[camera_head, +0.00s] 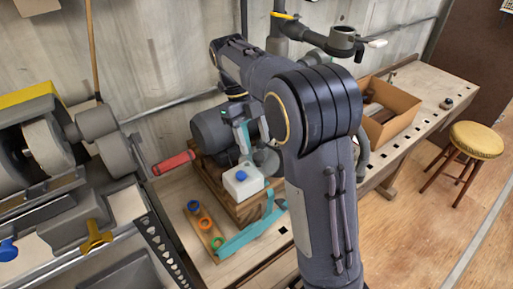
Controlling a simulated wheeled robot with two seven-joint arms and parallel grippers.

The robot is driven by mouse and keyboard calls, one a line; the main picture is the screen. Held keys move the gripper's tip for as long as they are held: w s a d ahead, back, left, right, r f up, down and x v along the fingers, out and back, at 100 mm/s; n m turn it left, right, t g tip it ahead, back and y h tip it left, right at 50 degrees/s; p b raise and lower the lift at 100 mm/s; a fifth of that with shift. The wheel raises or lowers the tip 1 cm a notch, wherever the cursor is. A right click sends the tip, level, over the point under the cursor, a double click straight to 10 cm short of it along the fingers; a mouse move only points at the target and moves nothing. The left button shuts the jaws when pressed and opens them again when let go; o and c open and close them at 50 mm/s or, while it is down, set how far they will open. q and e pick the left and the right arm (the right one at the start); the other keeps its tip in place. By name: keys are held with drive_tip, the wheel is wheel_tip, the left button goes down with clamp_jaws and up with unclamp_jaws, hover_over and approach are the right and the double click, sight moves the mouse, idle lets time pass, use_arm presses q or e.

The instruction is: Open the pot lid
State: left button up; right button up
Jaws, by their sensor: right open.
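No round pot is clear in the head view. A small white box-like container (243,183) with a blue knob (241,176) on top stands on a wooden block; it may be the pot, and its top looks closed. My right arm rises from the bottom, bends at a large dark elbow and reaches back left, then down at the wrist. My right gripper (243,140) is open, small and partly lost against the grey machine; it seems to be above and behind the white container. Exact finger positions are unclear. My left gripper is out of view.
A grey motor-like machine (212,131) stands behind the container. A wooden strip with coloured rings (205,223) and a teal tool (252,229) lie in front. A large grey machine (60,150) fills the left. A cardboard box (397,118) and a stool (475,141) are right.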

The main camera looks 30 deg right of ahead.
drive_tip(key=v, duration=0.4)
idle(0.4)
drive_tip(key=s+d+f+n+t+y, duration=0.1)
drive_tip(key=s+f+n+t+y, duration=0.25)
drive_tip(key=s+n, duration=0.85)
drive_tip(key=s+a+f+n+t, duration=0.2)
drive_tip(key=s+n, duration=0.3)
drive_tip(key=n, duration=0.5)
drive_tip(key=s+a+f+n+t, duration=0.3)
drive_tip(key=s+a+n+t, duration=0.1)
drive_tip(key=n, duration=0.6)
drive_tip(key=shift+s+a+f+t+y, duration=0.2)
drive_tip(key=shift+s+a+t+y, duration=0.2)
drive_tip(key=shift+s+a, duration=0.35)
